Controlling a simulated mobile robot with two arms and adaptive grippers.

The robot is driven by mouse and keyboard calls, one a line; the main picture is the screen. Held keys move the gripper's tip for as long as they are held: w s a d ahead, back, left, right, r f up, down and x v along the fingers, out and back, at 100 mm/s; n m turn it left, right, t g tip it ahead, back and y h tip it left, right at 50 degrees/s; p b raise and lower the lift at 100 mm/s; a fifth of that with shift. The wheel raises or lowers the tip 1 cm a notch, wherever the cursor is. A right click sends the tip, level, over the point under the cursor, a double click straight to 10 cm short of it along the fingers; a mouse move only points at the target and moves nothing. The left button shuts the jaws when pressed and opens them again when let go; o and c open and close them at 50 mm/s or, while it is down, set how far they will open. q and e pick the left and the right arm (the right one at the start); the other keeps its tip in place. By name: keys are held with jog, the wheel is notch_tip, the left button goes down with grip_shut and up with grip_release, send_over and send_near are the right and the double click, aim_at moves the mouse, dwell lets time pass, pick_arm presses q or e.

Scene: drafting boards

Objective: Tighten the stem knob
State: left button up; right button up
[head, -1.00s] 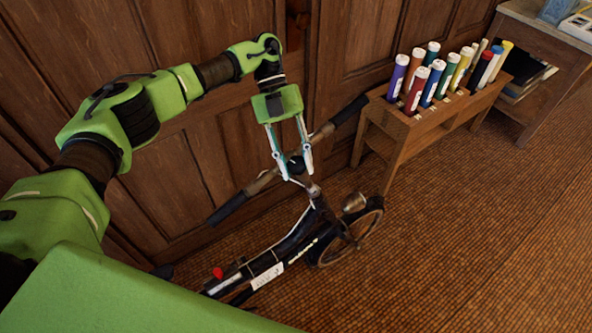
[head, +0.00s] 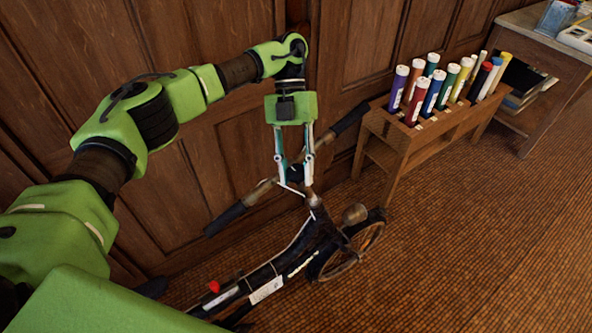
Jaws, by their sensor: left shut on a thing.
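The small dark stem knob (head: 294,173) is at the middle of the handlebar on a dark folding bike (head: 316,238). My left gripper (head: 294,184) reaches down from above and is shut on the knob, with one pale finger on each side of it. The fingers partly hide the knob and the middle of the handlebar. The handlebar's dark grips point to the lower left (head: 226,217) and upper right. My right gripper is not in view.
A wooden rack (head: 398,150) with several coloured tubes stands to the right of the bike. A table (head: 540,35) is behind it at upper right. Wood panelling (head: 215,60) closes off the back. The tiled floor (head: 470,250) at lower right is clear.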

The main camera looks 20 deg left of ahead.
pick_arm(q)
jog(key=o, duration=1.1)
jog(key=shift+v, duration=3.7)
